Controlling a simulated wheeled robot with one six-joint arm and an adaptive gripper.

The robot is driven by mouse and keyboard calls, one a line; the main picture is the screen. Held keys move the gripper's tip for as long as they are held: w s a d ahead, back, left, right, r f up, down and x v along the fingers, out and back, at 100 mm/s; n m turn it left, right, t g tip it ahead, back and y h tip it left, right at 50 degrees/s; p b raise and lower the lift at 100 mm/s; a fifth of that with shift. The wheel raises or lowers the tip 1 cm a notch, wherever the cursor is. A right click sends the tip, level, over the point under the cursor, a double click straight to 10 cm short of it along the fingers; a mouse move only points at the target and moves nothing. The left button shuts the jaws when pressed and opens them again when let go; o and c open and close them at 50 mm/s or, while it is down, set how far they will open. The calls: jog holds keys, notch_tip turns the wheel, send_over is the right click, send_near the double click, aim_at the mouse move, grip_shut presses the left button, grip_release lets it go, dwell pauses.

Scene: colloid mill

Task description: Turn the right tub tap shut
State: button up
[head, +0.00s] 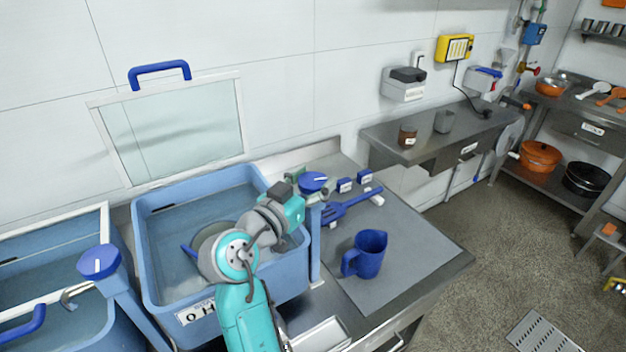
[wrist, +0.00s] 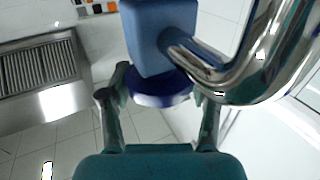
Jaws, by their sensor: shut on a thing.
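The right tub tap is a blue post (head: 315,240) with a round blue knob (head: 313,181) on top, standing at the right edge of a blue tub (head: 150,265). My gripper (head: 303,194) reaches the knob from the left in the head view. In the wrist view my gripper (wrist: 163,92) has one finger on each side of the dark blue knob (wrist: 160,98) and is shut on it. The tap's square post (wrist: 158,25) and chrome spout (wrist: 232,78) also show there. The spout's mouth is hidden, so I cannot tell whether water runs.
A second tap with a blue knob (head: 98,261) stands between the two tubs. A blue jug (head: 366,253) and a blue fork-like tool (head: 347,207) rest on the grey counter mat (head: 412,262). A sluice panel (head: 172,130) with a blue handle is behind the tub.

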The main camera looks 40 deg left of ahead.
aim_at(313, 180)
jog(key=m+g+h, duration=0.1)
jog(key=m+h, duration=0.2)
jog(key=h, duration=0.2)
jog(key=m+g+h, duration=0.1)
jog(key=m+h, duration=0.2)
jog(key=h, duration=0.2)
jog(key=shift+a+r+m, duration=0.1)
jog(key=shift+m, duration=0.2)
jog(key=shift+m+g+h, duration=2)
jog(key=shift+g+h, duration=0.2)
jog(key=shift+h, duration=0.2)
jog(key=shift+f+m+g+h, duration=0.2)
jog(key=shift+m+g+h, duration=0.1)
jog(key=shift+g, duration=0.1)
jog(key=o, duration=1.2)
jog(key=shift+c, duration=0.2)
jog(key=shift+r, duration=0.2)
notch_tip(313, 180, up, 10)
jog(key=shift+f, duration=0.15)
